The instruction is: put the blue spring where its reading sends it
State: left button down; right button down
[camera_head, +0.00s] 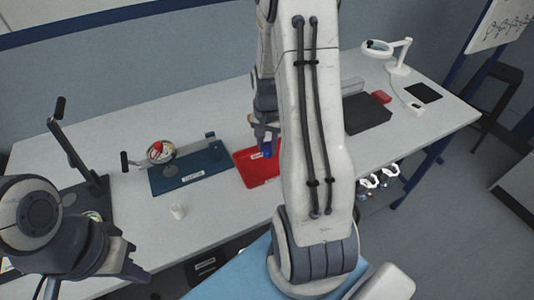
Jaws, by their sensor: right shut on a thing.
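My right gripper (266,131) is shut on the blue spring (267,150), a small blue piece seen just below the jaws. It is held over the red tray (259,177); I cannot tell whether it touches the tray. My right arm hides the tray's right side. My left gripper (132,262) is at the lower left, in front of the table, with its fingers apart and nothing between them. No reading can be made out in this view.
A blue base (205,172) with a round dish and a side handle stands left of the red tray. A black lever stand (80,160) is at the far left. A dark tray (367,114) and a magnifier lamp (398,68) are at right.

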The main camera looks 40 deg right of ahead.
aim_at(267, 155)
jog(key=shift+w+f, duration=0.15)
jog(key=shift+f, duration=1.95)
jog(key=shift+f, duration=0.2)
jog(key=c, duration=0.6)
grip_release()
jog(key=shift+o, duration=0.2)
jog(key=shift+r, duration=0.1)
